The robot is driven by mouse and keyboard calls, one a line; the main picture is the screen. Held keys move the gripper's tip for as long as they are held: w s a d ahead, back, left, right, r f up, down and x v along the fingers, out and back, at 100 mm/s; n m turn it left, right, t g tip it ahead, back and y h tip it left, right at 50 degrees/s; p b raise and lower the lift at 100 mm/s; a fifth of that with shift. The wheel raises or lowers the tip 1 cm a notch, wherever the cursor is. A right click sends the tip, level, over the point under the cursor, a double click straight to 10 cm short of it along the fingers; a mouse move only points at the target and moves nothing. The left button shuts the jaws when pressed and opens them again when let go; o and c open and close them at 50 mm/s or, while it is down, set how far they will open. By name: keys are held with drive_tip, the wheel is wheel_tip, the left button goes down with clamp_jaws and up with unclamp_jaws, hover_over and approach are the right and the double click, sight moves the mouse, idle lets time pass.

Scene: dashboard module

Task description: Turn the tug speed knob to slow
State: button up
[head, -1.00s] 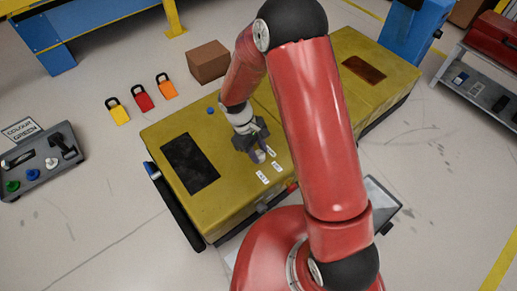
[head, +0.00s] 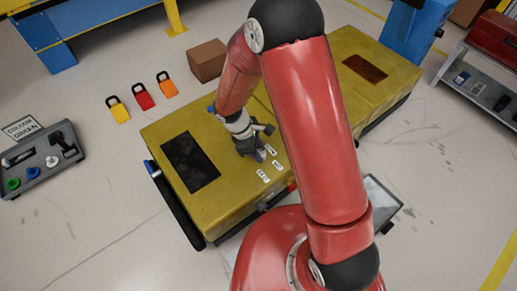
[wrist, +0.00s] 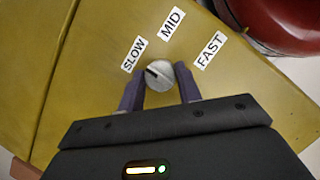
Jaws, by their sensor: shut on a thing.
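The tug speed knob (wrist: 160,76) is a round, silvery knob on the yellow tug's top. Its dark mark runs from near the middle to the upper left, roughly towards the SLOW label (wrist: 133,54). The MID label (wrist: 172,23) and FAST label (wrist: 209,51) lie further round the knob. My gripper (wrist: 159,81) is shut on the knob, with one dark finger on each side. In the head view my gripper (head: 260,153) is down at the tug's top beside the white labels, and it mostly hides the knob.
The yellow tug (head: 225,205) has a dark panel (head: 190,162) left of my gripper. A red rounded body (wrist: 285,22) is close at the upper right in the wrist view.

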drive_tip(key=shift+s, duration=0.1)
drive_tip(key=o, duration=1)
drive_tip(key=shift+p+v, duration=0.75)
drive_tip(key=shift+v, duration=3.25)
